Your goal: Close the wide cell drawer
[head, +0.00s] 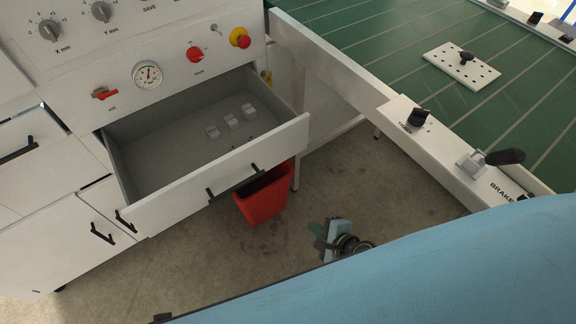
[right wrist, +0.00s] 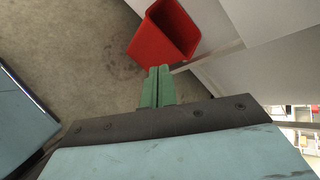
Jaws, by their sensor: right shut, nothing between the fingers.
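The wide cell drawer (head: 222,178) is pulled well out of the white cabinet in the head view. It has a grey inside, a white front and a black bar handle (head: 236,182). Three small clear blocks (head: 231,122) lie in it. My right gripper (head: 316,236) is low over the floor, to the right of and in front of the drawer front, apart from it. In the right wrist view its green fingers (right wrist: 158,87) are together with nothing between them. My left gripper is not in view.
A red bin (head: 264,197) stands on the floor under the drawer's right end. A green-topped table (head: 340,60) with a white edge, knobs and a brake lever (head: 498,157) is at the right. Closed drawers (head: 62,240) are at the left.

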